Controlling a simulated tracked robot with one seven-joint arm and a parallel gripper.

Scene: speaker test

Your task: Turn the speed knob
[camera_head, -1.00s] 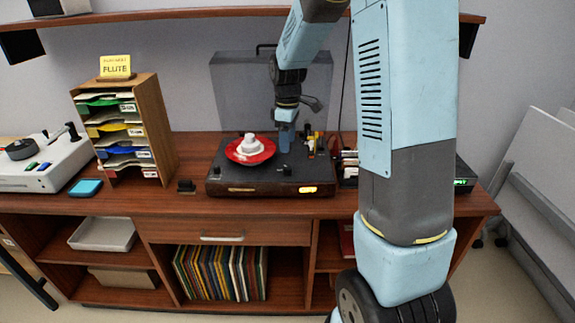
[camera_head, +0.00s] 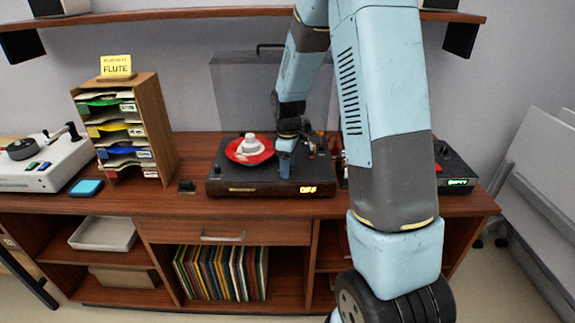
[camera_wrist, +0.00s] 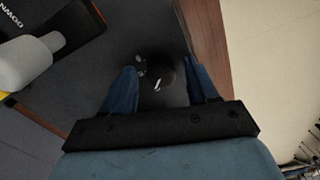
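The turntable (camera_head: 225,186) stands on the wooden cabinet, with a dark top, a wooden front and a lit orange display (camera_head: 308,189). A red record (camera_head: 236,154) with a white stepped piece (camera_head: 249,143) on it lies at its left. A round black knob (camera_wrist: 160,75) with a white mark shows in the wrist view, near the turntable's wooden edge. My gripper (camera_wrist: 160,78) is open, its blue fingers on either side of the knob; contact cannot be told. In the head view my gripper (camera_head: 285,170) points down over the turntable's front right and hides the knob.
A raised clear lid (camera_head: 235,90) stands behind the turntable. A wooden paper sorter (camera_head: 160,130) and a white player (camera_head: 40,170) stand to the left. A black box with a green display (camera_head: 458,182) stands to the right. A shelf (camera_head: 180,15) runs above.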

